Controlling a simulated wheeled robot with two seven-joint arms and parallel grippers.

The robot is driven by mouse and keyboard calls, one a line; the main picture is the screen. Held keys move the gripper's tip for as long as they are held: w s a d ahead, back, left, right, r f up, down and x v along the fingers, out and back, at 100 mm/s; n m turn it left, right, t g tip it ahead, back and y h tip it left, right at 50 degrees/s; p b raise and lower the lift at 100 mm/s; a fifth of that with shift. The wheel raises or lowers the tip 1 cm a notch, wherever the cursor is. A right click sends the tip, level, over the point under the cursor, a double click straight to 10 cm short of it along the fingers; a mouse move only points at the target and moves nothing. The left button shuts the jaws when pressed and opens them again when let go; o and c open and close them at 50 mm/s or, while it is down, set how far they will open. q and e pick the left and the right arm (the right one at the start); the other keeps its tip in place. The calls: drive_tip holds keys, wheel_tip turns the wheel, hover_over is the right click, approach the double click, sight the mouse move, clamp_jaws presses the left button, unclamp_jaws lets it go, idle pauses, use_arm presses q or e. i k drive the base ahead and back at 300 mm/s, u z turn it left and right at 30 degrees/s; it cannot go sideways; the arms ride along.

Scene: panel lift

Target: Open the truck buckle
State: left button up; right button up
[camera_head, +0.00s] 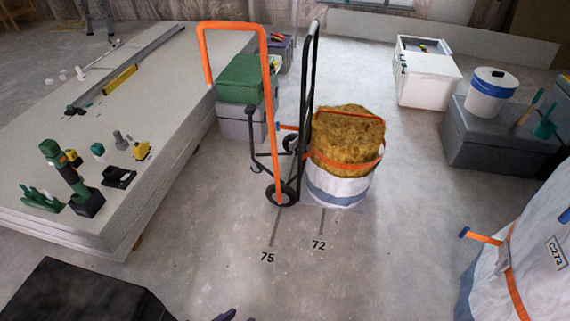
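The hand truck (306,95) stands upright on the floor in the middle, with a black frame, two black wheels and an orange tube handle (235,25) on its left. A yellow-brown insulation roll (345,135) with a white and blue lower wrap stands against it. An orange strap (352,166) runs around the roll. A small orange lever with a blue tip (287,127) sticks out left behind the frame, probably the buckle; its state is too small to tell. A dark tip (226,315) at the bottom edge may be my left gripper, mostly cut off, well apart from the truck. My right gripper is not visible.
A panel stack (150,90) with tools lies left. A wrapped sack (530,260) with an orange strap and blue-tipped lever (480,237) stands at the right front. A black block (85,292) fills the bottom left. Floor before the truck is clear.

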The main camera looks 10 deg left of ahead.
sight(291, 144)
drive_tip(key=z, duration=1.4)
drive_tip(key=k, duration=0.1)
drive_tip(key=u, duration=2.45)
drive_tip(key=i, duration=0.95)
drive_tip(key=z, duration=0.6)
drive_tip(key=i, duration=0.65)
drive_tip(key=u, duration=1.7)
drive_tip(key=k, duration=0.35)
drive_tip(key=z, duration=1.1)
